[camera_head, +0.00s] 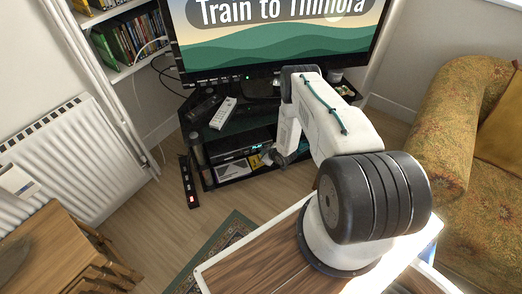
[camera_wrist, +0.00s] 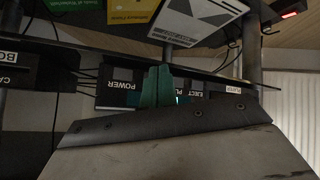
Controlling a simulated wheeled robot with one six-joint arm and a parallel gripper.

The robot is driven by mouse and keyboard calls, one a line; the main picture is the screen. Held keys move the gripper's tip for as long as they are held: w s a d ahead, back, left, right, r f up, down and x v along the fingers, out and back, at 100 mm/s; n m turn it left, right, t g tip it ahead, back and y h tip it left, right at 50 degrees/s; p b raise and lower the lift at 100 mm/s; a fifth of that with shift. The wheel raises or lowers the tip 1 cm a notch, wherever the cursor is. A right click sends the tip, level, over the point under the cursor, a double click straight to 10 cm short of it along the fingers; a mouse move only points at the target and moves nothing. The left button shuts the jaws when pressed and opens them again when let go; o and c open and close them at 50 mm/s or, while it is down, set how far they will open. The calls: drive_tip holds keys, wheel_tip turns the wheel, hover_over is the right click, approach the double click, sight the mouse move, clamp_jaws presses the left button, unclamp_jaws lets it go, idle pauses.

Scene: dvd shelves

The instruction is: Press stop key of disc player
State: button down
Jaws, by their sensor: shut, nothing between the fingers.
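The disc player (camera_head: 228,150) is a black box with a small lit display, on the middle shelf of the TV stand. In the wrist view its dark front (camera_wrist: 122,88) shows white labels reading POWER, EJECT and part of a word starting PL. No stop label is readable; my gripper hides part of the front. My gripper (camera_wrist: 158,85) has green fingers, shut and empty, directly in front of the player between the POWER and EJECT labels. I cannot tell whether the fingertips touch it.
A TV (camera_head: 280,35) stands on the dark stand. A white remote (camera_head: 223,113) lies on its top shelf. Cases lie on the lower shelf (camera_head: 238,171). A black power strip (camera_head: 188,182) is on the floor at left. A patterned armchair (camera_head: 462,135) is at right.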

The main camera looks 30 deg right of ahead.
drive_tip(key=shift+w, duration=0.45)
idle(0.6)
drive_tip(key=shift+s, duration=0.1)
drive_tip(key=shift+s+a, duration=0.1)
drive_tip(key=shift+s, duration=0.55)
drive_tip(key=shift+s+a, duration=0.2)
drive_tip(key=shift+s, duration=0.6)
drive_tip(key=shift+s+a, duration=0.15)
drive_tip(key=shift+s, duration=0.65)
drive_tip(key=shift+s+a, duration=0.2)
drive_tip(key=shift+s, duration=0.6)
